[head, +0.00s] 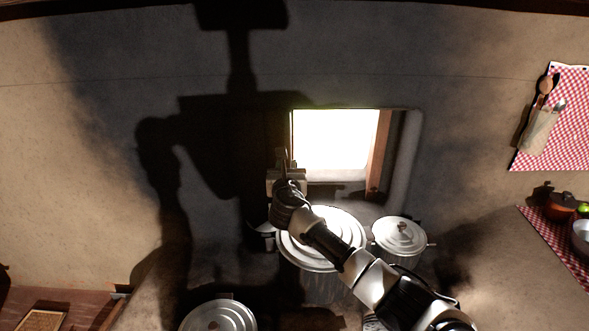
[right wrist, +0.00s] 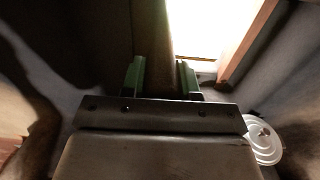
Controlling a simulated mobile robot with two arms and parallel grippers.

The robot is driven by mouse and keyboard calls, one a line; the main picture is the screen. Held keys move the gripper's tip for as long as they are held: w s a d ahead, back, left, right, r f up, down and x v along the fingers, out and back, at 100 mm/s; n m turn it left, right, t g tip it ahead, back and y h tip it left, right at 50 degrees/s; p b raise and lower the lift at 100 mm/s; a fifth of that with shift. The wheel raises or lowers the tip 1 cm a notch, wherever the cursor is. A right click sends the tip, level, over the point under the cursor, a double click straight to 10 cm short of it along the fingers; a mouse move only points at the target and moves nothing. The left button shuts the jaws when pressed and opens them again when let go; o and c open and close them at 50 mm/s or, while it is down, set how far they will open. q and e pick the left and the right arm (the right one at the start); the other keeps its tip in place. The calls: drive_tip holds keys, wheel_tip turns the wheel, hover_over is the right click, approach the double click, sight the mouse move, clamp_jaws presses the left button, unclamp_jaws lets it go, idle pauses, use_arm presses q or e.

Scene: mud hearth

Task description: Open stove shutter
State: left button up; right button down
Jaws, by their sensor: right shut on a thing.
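The bright square opening (head: 336,145) in the dark wall is uncovered, with a wooden jamb (head: 379,150) on its right. The shutter (head: 278,130) stands at the left side of the opening, seen nearly edge-on and in deep shadow. My right gripper (head: 284,160) reaches up to it at the lower left corner of the opening. In the right wrist view the green fingers (right wrist: 161,77) sit on both sides of the shutter's upright edge (right wrist: 154,40), closed on it. The bright opening lies to the right of that edge. My left gripper is not in view.
A large lidded pot (head: 340,226) stands below the opening, under my right forearm. A smaller lidded pot (head: 400,237) is to its right, and another lid (head: 218,316) is at the bottom. A checked cloth (head: 575,115) and utensils hang at right.

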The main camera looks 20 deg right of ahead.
drive_tip(key=c, duration=0.8)
unclamp_jaws()
drive_tip(key=shift+c, duration=0.2)
drive_tip(key=shift+s, duration=0.1)
drive_tip(key=v, duration=1)
drive_tip(key=shift+s, duration=0.35)
drive_tip(key=shift+a, duration=0.1)
